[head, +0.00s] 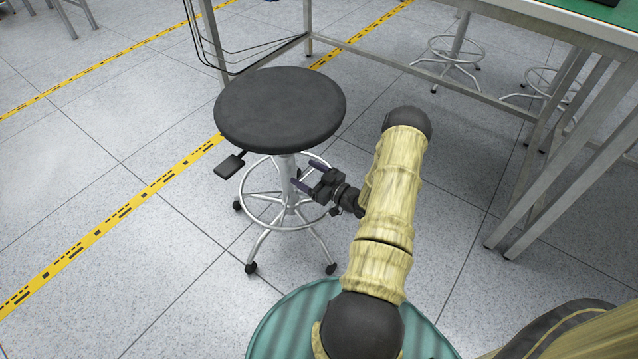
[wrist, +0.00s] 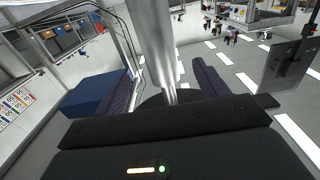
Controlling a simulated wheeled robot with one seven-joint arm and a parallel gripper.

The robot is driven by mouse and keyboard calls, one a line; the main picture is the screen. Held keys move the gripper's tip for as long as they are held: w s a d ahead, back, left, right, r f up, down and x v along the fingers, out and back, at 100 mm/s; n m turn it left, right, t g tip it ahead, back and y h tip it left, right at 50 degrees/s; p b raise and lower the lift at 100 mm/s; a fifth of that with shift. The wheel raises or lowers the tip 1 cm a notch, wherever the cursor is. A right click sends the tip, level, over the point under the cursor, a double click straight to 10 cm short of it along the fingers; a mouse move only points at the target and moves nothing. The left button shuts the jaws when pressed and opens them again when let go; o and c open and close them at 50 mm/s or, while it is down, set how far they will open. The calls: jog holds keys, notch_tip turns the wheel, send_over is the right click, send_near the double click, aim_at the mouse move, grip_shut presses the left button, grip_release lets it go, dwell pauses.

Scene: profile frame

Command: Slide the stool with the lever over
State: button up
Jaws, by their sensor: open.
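The stool (head: 280,108) has a round black seat, a silver column (head: 287,172), a foot ring and a wheeled base. Its lever (head: 229,166), with a flat black paddle, sticks out to the left under the seat. A dark panel on a stem, which looks like the lever paddle (wrist: 286,68), shows at the right of the wrist view. My gripper (head: 306,175) is open at the column below the seat. In the wrist view the column (wrist: 158,45) stands between the two fingers, with a gap on either side. I cannot tell whether either finger touches it.
A metal-framed table with a green top (head: 590,12) stands at the right, its legs reaching the floor. Other stools (head: 455,50) are under it. Yellow-and-black tape (head: 120,215) runs across the tiled floor. The floor left of the stool is clear.

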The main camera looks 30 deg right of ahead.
aim_at(282, 160)
jog(key=b+x, duration=0.3)
jog(key=x, duration=0.6)
jog(key=shift+w+f, duration=0.1)
jog(key=shift+f, duration=0.05)
jog(key=shift+w+a, duration=0.15)
jog(key=shift+w, duration=0.35)
grip_shut()
